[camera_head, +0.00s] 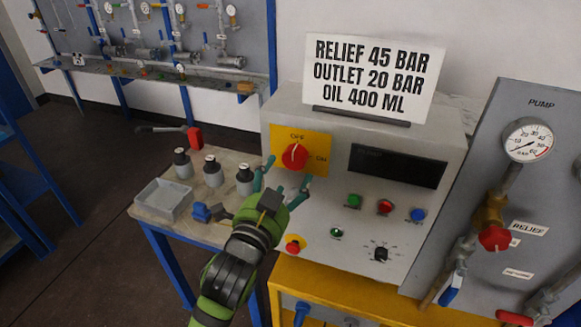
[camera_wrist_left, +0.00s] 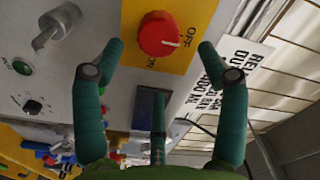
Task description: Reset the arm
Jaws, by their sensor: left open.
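My left gripper (camera_head: 288,171) is open and empty in front of the grey control box (camera_head: 345,235). The knob's white mark appears to point toward OFF. My right gripper is not in view.
A small table left of the box holds a grey tray (camera_head: 163,201), several dark-capped bottles (camera_head: 213,171) and a blue part (camera_head: 202,212). A sign (camera_head: 372,75) stands on the box. A pump panel with a gauge (camera_head: 528,139) and red valve (camera_head: 494,237) stands at right.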

